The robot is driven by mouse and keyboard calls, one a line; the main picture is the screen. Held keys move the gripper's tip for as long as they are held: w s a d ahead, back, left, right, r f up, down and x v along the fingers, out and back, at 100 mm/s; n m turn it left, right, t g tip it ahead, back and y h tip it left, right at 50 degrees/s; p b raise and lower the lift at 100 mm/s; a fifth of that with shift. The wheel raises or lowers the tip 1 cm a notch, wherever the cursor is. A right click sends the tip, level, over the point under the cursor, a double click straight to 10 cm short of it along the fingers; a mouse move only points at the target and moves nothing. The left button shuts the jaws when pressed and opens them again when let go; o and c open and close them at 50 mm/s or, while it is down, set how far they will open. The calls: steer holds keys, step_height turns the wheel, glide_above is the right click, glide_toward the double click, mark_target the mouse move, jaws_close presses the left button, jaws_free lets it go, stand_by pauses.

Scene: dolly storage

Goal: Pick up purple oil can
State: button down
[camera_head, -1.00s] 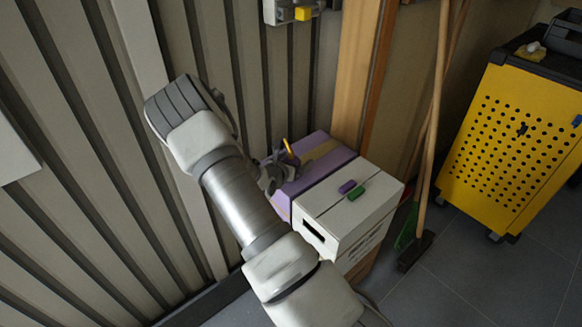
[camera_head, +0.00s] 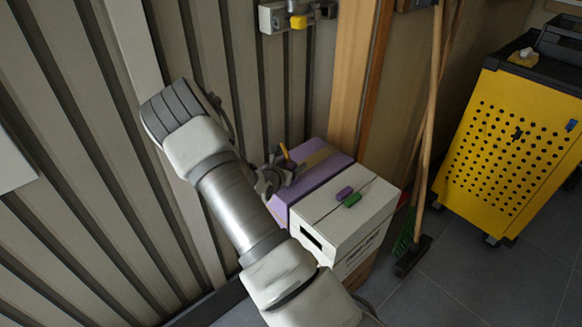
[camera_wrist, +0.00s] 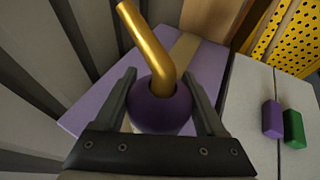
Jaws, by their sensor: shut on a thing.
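The purple oil can (camera_wrist: 160,108) has a round purple body and a bent gold spout (camera_wrist: 148,45). In the wrist view it sits between the two fingers of my gripper (camera_wrist: 168,100), which is shut on it. The spout points up and away from my gripper. In the head view my gripper (camera_head: 278,174) is over the purple box, and only the yellowish spout (camera_head: 285,151) of the can shows clearly. The can's underside is hidden, so I cannot tell whether it touches the box.
The purple box (camera_head: 325,171) with a tan strip stands against the ribbed wall. Beside it is a white box (camera_head: 335,220) with a small purple block (camera_head: 344,193) and a green block (camera_head: 352,200) on top. A broom (camera_head: 424,180) and yellow cart (camera_head: 500,150) stand at right.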

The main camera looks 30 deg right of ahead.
mark_target(288, 157)
step_height(288, 157, up, 4)
steer(key=shift+f+p, duration=0.15)
steer(key=shift+p, duration=0.6)
steer(key=s+d+r+p, duration=0.2)
steer(key=s+r, duration=0.4)
steer(key=s, duration=0.5)
steer(key=shift+s+d+p, duration=0.25)
steer(key=shift+d+p, duration=0.05)
steer(key=shift+r, duration=0.1)
steer(key=c, duration=0.6)
jaws_free()
steer(key=shift+c, duration=0.2)
steer(key=c, duration=0.8)
steer(key=shift+c, duration=0.2)
